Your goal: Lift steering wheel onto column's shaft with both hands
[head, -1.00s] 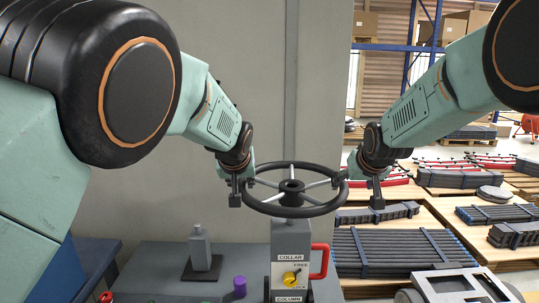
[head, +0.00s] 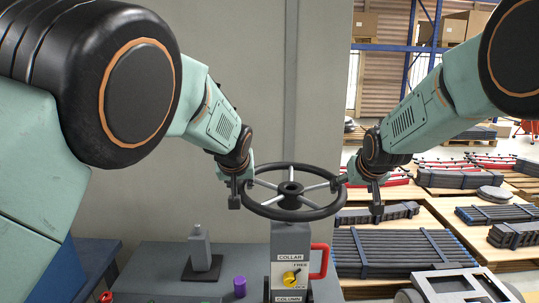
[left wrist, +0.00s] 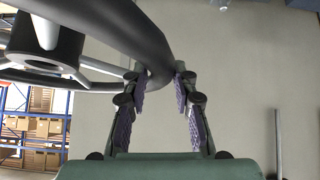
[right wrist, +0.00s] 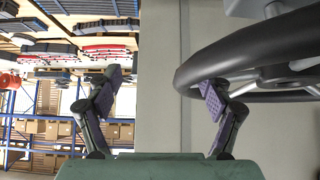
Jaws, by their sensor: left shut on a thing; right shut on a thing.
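The black steering wheel (head: 316,212) has grey spokes and a dark hub. It is roughly level above the grey column (head: 284,240), with its hub over the column; the shaft is hidden. My left gripper (head: 243,192) is shut on the wheel's left rim. In the left wrist view the rim (left wrist: 150,50) passes between the fingers (left wrist: 162,85). My right gripper (head: 361,192) is at the right rim. In the right wrist view one finger presses against the rim (right wrist: 235,55), while the other stands apart across a gap (right wrist: 157,90).
The column carries a yellow knob (head: 291,277) on a FREE/LOCK plate and a red handle (head: 319,261). A grey block on a dark base (head: 201,250) and a purple cylinder (head: 240,287) stand to its left. A plain wall rises behind; pallets of bars (head: 400,247) lie right.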

